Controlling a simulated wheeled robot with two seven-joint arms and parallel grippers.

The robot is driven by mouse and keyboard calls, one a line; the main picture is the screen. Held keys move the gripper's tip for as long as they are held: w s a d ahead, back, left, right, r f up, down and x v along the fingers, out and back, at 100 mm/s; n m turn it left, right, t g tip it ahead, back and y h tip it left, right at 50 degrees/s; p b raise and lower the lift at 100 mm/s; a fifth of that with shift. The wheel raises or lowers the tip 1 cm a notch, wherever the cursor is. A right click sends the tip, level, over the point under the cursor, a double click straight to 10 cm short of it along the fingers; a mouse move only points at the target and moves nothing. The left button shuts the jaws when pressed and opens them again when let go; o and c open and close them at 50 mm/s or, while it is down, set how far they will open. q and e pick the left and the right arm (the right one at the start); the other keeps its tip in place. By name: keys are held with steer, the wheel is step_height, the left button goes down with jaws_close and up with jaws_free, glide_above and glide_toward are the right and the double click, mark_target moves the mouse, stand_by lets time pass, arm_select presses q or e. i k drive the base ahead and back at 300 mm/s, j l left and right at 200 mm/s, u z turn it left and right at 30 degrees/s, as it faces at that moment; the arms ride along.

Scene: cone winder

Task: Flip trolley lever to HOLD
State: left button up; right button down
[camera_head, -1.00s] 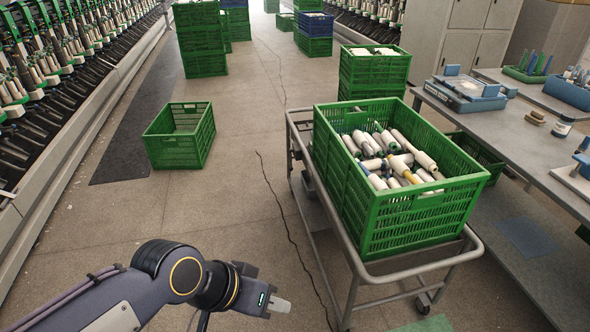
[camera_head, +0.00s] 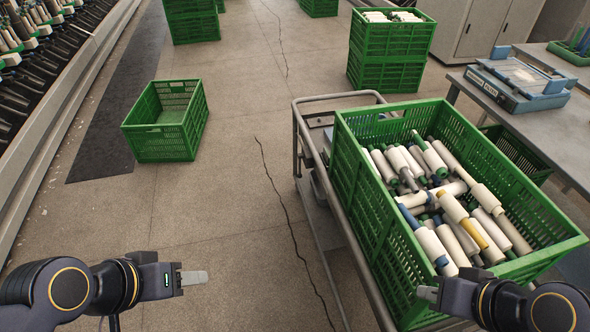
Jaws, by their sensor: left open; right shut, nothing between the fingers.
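The trolley (camera_head: 340,95) is a grey tube-framed cart on the right, carrying a large green crate (camera_head: 375,225) full of yarn cones and tubes. A lever with a HOLD mark cannot be clearly made out; small dark and grey fittings show at the trolley's far left corner, partly behind the crate. My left gripper (camera_head: 194,277) is open and empty, above the floor at lower left, well left of the trolley. My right gripper (camera_head: 428,293) is shut and empty, in front of the crate's near side at lower right. The trolley's near end is cut off by the frame.
An empty green crate (camera_head: 165,140) stands on the floor at left. Stacked green crates (camera_head: 388,75) stand behind the trolley. A grey table (camera_head: 555,125) is close on the right.

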mark_target(300, 175)
steer(key=i+j, duration=0.1)
steer(key=i+j+z, duration=0.1)
steer(key=i+j, duration=0.2)
steer(key=i+j+z, duration=0.1)
steer(key=i+j, duration=0.25)
steer(key=i+j+z, duration=0.15)
steer(key=i+j, duration=0.2)
steer(key=i+j+z, duration=0.1)
steer(key=i+j, duration=0.3)
steer(key=i+j+z, duration=0.1)
steer(key=i+j, duration=0.2)
steer(key=j, duration=0.15)
steer(key=i+j+z, duration=0.1)
steer(key=i+j, duration=0.2)
steer(key=j, duration=0.15)
steer(key=i+j+z, duration=0.1)
steer(key=i+j, duration=0.2)
steer(key=j, duration=0.15)
